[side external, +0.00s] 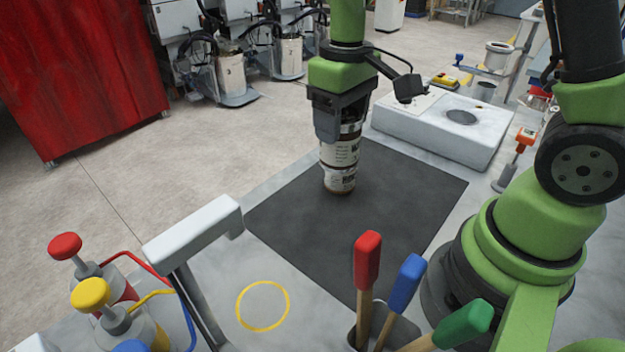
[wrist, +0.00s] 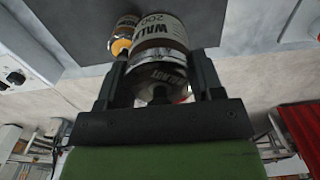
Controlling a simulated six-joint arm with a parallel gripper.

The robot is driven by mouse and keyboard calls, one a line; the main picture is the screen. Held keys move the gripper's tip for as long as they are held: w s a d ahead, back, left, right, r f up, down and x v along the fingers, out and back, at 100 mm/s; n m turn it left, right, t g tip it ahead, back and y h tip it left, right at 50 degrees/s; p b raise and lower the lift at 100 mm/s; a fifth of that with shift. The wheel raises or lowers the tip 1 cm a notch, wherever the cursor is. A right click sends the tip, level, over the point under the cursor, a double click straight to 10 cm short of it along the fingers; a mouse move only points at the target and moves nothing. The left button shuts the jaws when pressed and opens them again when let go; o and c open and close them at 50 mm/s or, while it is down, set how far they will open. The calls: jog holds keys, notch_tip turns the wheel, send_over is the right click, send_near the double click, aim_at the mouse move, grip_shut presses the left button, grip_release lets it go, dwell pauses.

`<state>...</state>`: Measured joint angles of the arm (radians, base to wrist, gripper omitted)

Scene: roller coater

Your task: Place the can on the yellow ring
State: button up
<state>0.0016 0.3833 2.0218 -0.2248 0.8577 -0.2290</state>
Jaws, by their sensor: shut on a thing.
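A white can with dark lettering (side external: 341,153) is held in my gripper (side external: 338,128) above the dark mat (side external: 400,215). In the wrist view the held can (wrist: 160,40) sits between the two fingers of my gripper (wrist: 160,78), its silver end facing the camera. My gripper is shut on it. A second can (side external: 341,183) shows just below it at the mat; in the wrist view this can (wrist: 122,40) has a yellow band and is partly hidden. I cannot tell whether the cans touch. The yellow ring (side external: 262,282) lies empty on the grey table, front left.
A white block with a round recess (side external: 440,130) stands behind the mat. Red, blue and green handles (side external: 367,262) rise at the front. A pale post with an arm (side external: 195,232) stands left of the ring, with red and yellow knobs (side external: 91,293) beyond.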

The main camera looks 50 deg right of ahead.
jog(key=shift+r, duration=0.1)
notch_tip(320, 180, up, 5)
jog(key=shift+f, duration=0.15)
jog(key=s+d+m, duration=0.2)
jog(key=d+m, duration=0.3)
jog(key=d, duration=0.8)
jog(key=shift+w+f, duration=0.1)
jog(key=shift+f, duration=8.5)
jog(key=o, duration=0.7)
jog(key=shift+f, duration=0.1)
jog(key=shift+o, duration=0.2)
